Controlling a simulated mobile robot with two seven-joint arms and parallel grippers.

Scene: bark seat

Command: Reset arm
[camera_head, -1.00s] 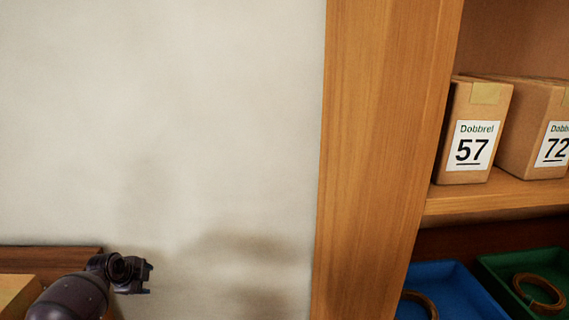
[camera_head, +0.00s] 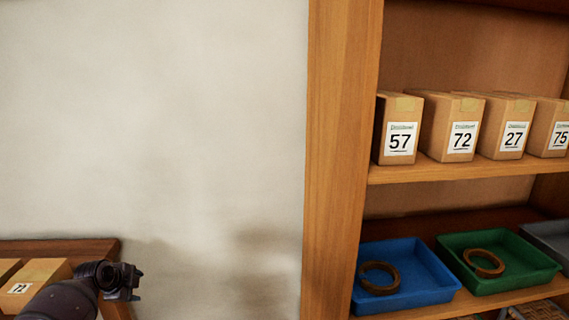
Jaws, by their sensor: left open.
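My left gripper (camera_head: 132,282) is at the lower left, at the end of my dark left arm. It points right, holds nothing that I can see, and is open. It is in front of a wooden shelf unit at the left edge, where a cardboard box labelled 72 (camera_head: 33,284) is partly hidden by my arm. My right gripper is not in view.
A wooden shelf unit (camera_head: 335,160) stands at the right. Its upper board carries boxes labelled 57 (camera_head: 391,150), 72 (camera_head: 452,148), 27 (camera_head: 506,146) and 75. Below are a blue tray (camera_head: 420,277) and a green tray (camera_head: 525,270), each with a brown ring. Bare wall lies between the units.

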